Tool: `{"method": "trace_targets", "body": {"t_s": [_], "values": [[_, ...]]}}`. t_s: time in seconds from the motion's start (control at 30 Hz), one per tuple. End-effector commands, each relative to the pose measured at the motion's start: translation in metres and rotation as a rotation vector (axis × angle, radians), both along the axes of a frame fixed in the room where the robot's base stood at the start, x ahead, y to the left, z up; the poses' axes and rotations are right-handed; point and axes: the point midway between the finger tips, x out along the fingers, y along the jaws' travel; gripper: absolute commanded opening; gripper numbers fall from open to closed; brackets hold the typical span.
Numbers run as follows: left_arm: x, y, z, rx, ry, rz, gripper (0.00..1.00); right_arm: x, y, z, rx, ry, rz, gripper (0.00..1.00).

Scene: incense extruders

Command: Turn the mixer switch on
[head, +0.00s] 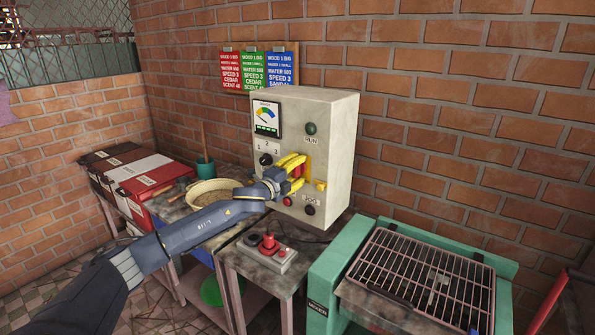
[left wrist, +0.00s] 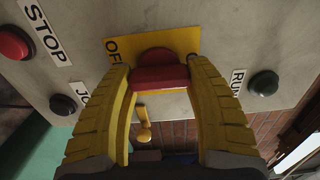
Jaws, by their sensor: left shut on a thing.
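The grey control box (head: 336,140) stands on a small table against the brick wall. On its front is a red switch handle (left wrist: 160,78) on a yellow plate (left wrist: 182,40) marked "OFF" at its edge. My left gripper (head: 296,172) reaches the box front from the left. Its two yellow fingers are shut around the red handle, one on each side, as the left wrist view (left wrist: 160,85) shows. The fingers cover much of the switch in the head view. My right gripper is out of view.
Near the fingers are a red STOP button (left wrist: 12,43), a black button (left wrist: 63,104) and a button labelled RUN (left wrist: 263,83). Below the box sits a small red-buttoned controller (head: 268,252). The green mixer (head: 335,272) with a wire grille stands at right.

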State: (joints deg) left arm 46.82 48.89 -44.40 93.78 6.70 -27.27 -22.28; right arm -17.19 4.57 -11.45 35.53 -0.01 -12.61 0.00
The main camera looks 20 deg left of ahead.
Motion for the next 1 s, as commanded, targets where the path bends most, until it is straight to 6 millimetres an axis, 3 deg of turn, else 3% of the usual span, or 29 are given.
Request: {"method": "trace_targets", "body": {"t_s": [0.03,0.07,0.27,0.67,1.0], "values": [[0.0,0.0,0.0,0.002,-0.001,0.001,0.26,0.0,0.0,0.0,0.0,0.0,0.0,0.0],[0.0,0.0,0.0,0.002,-0.001,0.001,0.57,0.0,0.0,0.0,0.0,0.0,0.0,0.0],[0.0,0.0,0.0,0.001,-0.001,0.001,0.8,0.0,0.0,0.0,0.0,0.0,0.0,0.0],[-0.008,0.001,-0.001,0.0,0.0,-0.001,0.8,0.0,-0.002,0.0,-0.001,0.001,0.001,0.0],[-0.063,0.011,-0.001,0.002,0.002,-0.001,0.8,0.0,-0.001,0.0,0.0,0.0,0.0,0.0]]}}
